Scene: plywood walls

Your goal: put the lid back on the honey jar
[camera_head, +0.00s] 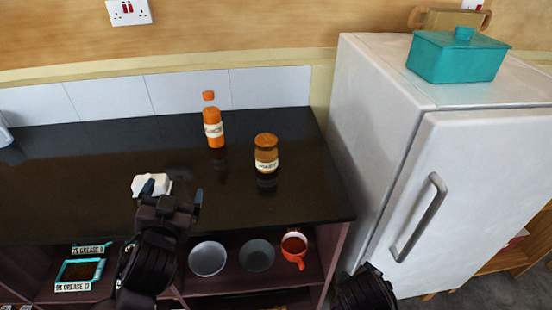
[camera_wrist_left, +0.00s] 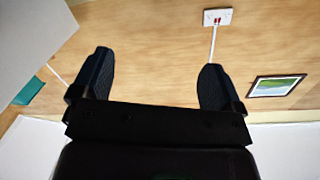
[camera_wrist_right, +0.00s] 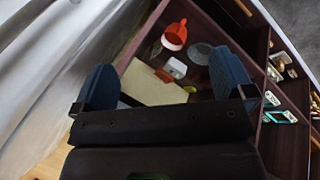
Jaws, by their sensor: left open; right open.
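The honey jar (camera_head: 266,155), a squat amber jar with a pale label, stands upright on the dark countertop, right of centre. Its top looks orange-brown; I cannot tell whether that is a lid, and no separate lid is clearly visible. My left gripper (camera_head: 172,192) is open and empty over the front of the counter, left of and nearer than the jar. Its spread fingers also show in the left wrist view (camera_wrist_left: 155,78), facing the wall. My right gripper (camera_wrist_right: 165,80) is open and empty in the right wrist view, facing the low shelves. The jar shows in neither wrist view.
An orange bottle (camera_head: 213,122) stands behind and left of the jar. A white object (camera_head: 150,184) lies by my left gripper. The fridge (camera_head: 385,140) bounds the counter on the right. Bowls (camera_head: 207,258) and a red mug (camera_head: 294,247) sit on the shelf below.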

